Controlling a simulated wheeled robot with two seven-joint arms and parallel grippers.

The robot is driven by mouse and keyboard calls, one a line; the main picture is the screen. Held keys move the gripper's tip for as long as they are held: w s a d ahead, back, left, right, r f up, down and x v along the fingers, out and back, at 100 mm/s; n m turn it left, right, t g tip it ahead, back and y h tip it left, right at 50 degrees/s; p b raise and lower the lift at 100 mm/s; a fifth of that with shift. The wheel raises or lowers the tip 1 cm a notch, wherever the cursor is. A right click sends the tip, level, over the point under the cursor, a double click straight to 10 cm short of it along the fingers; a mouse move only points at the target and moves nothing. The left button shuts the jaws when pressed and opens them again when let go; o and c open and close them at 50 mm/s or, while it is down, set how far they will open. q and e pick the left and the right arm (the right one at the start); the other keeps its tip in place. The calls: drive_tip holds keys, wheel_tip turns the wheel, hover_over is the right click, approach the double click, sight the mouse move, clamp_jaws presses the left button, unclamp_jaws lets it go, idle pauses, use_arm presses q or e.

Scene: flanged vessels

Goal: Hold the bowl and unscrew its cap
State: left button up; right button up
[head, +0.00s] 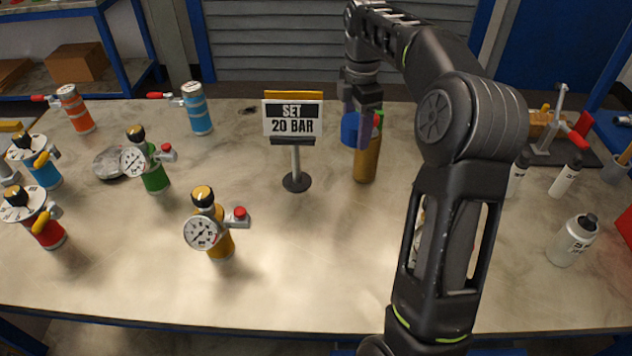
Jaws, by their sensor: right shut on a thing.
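No thing here is plainly a bowl with a cap. My right gripper (359,122) is at the back middle of the table, its fingers pointing down. It is shut on a small round blue thing (350,129), which could be a cap. A gold cylinder (366,163) stands upright just below and behind the fingers in the picture; whether the blue thing touches it I cannot tell. A bit of green and red shows at its top. A low grey round piece (108,163) lies at the left, partly hidden by a green gauge vessel (155,178). My left gripper is not in view.
A "SET 20 BAR" sign (292,118) stands left of the gripper. A yellow gauge vessel (216,240) stands front middle; several others stand at the left. White bottles (573,240) and a clamp stand (553,135) are at the right.

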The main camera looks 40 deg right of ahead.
wheel_tip(320, 180, down, 3)
drive_tip(key=b, duration=0.2)
hover_over(350, 192)
wheel_tip(350, 192, down, 9)
drive_tip(key=shift+f, duration=0.65)
wheel_tip(350, 192, down, 4)
drive_tip(key=shift+f, duration=0.25)
